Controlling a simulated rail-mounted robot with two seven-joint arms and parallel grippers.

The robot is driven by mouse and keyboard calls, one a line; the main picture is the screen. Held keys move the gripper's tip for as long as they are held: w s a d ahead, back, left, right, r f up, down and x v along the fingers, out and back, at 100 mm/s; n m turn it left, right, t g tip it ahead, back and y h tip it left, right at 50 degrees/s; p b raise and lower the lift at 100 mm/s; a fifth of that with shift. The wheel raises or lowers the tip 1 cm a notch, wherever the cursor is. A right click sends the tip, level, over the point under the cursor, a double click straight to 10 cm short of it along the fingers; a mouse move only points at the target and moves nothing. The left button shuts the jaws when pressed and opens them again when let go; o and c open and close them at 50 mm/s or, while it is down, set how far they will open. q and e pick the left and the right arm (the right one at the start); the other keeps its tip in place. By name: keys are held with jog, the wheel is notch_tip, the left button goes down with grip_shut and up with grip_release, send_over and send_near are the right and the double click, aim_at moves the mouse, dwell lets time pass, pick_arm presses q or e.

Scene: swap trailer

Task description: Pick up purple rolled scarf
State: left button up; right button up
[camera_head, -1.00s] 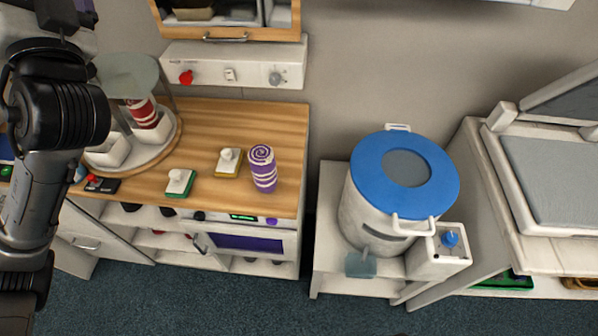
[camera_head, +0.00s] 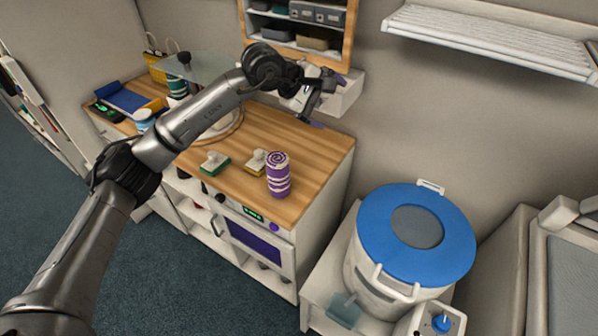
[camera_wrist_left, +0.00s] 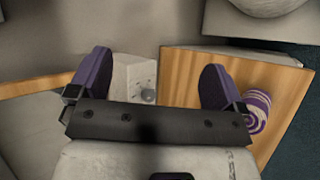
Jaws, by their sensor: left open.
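The purple rolled scarf (camera_head: 278,176), with white spiral stripes, stands upright near the front right edge of the wooden counter (camera_head: 317,158). In the left wrist view the scarf (camera_wrist_left: 257,112) shows at the right, partly behind a finger. My left gripper (camera_head: 327,102) is open, with purple finger pads, above the back right of the counter. It is apart from the scarf, behind it and higher in the head view. In the left wrist view the open fingers (camera_wrist_left: 156,75) have nothing between them. My right gripper is in neither view.
Two white-handled brushes, one green (camera_head: 215,163) and one yellow (camera_head: 256,162), lie left of the scarf. A large pot with a blue lid (camera_head: 456,245) stands right of the counter. A wall cabinet (camera_head: 351,30) hangs behind my arm. Bare counter surrounds the scarf's right side.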

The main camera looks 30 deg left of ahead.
pick_arm(q)
jog(key=s+a+f+m+g+y, duration=0.2)
jog(key=a+f+m+g+y, duration=0.1)
jog(key=a+f+y, duration=0.1)
jog(key=m+g+y, duration=0.3)
jog(key=m+g, duration=0.1)
jog(key=m, duration=0.2)
send_near(277, 159)
jog(key=f, duration=0.2)
jog(key=f+p, duration=0.1)
jog(key=f, duration=0.2)
jog(key=w+f+p, duration=0.1)
jog(key=f, duration=0.2)
jog(key=shift+w, duration=0.1)
jog(key=shift+f+p, duration=0.3)
jog(key=shift+f, duration=0.1)
jog(key=f, duration=0.1)
jog(key=f+p, duration=0.1)
jog(key=f, duration=0.1)
jog(key=shift+w+a+f+p, duration=0.1)
jog(key=shift+w+a+p, duration=0.1)
jog(key=shift+p, duration=0.1)
jog(key=shift+f, duration=0.7)
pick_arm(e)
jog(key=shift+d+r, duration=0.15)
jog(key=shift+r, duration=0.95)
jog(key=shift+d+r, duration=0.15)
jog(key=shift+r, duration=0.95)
pick_arm(q)
jog(key=shift+a, duration=0.1)
